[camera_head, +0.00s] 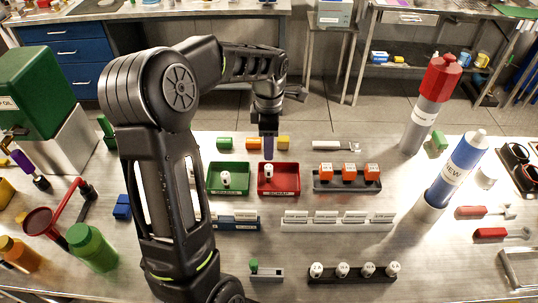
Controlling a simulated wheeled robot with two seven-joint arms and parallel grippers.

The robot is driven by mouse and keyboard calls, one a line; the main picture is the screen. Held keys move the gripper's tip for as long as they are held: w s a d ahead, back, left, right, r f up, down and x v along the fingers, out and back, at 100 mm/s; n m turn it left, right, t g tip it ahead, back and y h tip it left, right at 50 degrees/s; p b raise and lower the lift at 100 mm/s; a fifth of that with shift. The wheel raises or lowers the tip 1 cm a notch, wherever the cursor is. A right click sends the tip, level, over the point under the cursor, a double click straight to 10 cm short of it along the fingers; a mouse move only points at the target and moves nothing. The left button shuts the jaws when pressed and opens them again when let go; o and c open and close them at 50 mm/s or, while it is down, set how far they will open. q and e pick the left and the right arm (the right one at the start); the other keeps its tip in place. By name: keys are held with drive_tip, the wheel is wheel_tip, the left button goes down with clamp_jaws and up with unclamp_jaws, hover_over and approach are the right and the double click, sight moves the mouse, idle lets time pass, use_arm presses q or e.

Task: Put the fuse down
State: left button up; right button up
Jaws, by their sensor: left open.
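My left gripper (268,148) points down over the back of the red tray (291,190) and is open. A small white fuse-like piece (267,172) lies in the red tray, just below the fingertips. I cannot tell whether the fingers touch it. A similar white piece (226,179) lies in the green tray (243,189) to the left. Several white labelled pieces (343,269) stand in a dark rack (377,276) at the front. My right gripper is not in view.
Orange blocks (349,171) sit in a dark holder (323,185) right of the red tray. White label cards (325,216) stand in front. Tall red-topped (431,95) and blue (456,169) cylinders stand right. Green bottle (89,246) and red funnel (42,224) are left.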

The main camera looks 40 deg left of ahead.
use_arm(q)
drive_tip(key=shift+r, duration=1.1)
